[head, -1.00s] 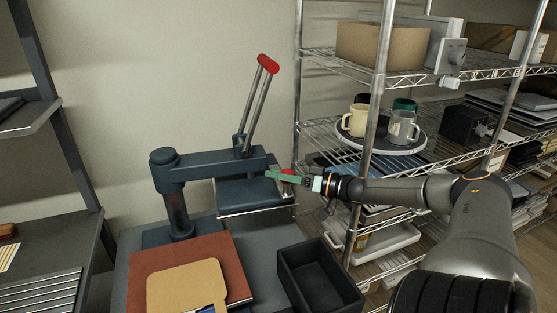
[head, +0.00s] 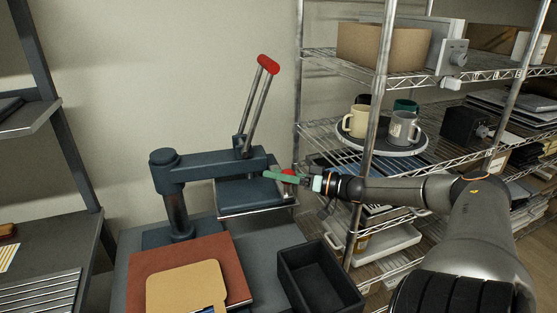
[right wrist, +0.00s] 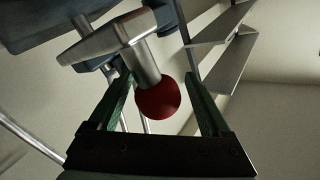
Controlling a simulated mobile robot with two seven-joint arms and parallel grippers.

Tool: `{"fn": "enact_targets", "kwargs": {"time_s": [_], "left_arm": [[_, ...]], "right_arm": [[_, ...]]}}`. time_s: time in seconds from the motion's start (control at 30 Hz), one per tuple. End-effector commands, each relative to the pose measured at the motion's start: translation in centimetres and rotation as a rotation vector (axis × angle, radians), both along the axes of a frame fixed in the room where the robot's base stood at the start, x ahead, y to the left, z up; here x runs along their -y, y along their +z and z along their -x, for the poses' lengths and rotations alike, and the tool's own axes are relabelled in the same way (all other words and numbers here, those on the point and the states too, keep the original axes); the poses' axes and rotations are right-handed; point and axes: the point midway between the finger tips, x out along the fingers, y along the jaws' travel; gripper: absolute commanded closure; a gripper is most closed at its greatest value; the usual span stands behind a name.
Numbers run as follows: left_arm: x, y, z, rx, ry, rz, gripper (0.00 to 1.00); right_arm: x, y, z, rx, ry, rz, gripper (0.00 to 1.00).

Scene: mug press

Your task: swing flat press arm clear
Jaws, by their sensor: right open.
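The flat press (head: 175,200) stands on the table with a dark blue-grey post and a horizontal press arm (head: 215,172) reaching right. A long lever with a red grip (head: 268,64) rises from the arm. A red knob (head: 289,176) sits at the arm's right end, above the flat plate (head: 250,194). My right gripper (head: 285,177) is at this knob with green fingers. In the right wrist view the red knob (right wrist: 158,100) on its metal stem lies between the open green fingers (right wrist: 165,100), with a gap on the right side. My left gripper is out of view.
A brown folder with a tan board (head: 187,287) lies in front of the press. A black open bin (head: 318,275) stands to its right. A wire shelf (head: 345,140) on the right holds mugs on a round tray (head: 375,146) and boxes.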

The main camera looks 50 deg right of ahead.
Motion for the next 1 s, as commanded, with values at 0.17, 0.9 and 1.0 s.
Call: {"fn": "enact_targets", "kwargs": {"time_s": [0.17, 0.9, 1.0], "left_arm": [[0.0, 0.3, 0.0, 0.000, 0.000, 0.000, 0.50], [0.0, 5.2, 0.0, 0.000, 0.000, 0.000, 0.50], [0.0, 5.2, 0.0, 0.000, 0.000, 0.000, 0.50]], "right_arm": [[0.1, 0.0, 0.2, -0.003, -0.001, 0.000, 0.18], [3.0, -0.3, 8.5, -0.006, -0.002, -0.001, 0.18], [3.3, -0.3, 9.2, -0.004, 0.000, -0.001, 0.18]]}}
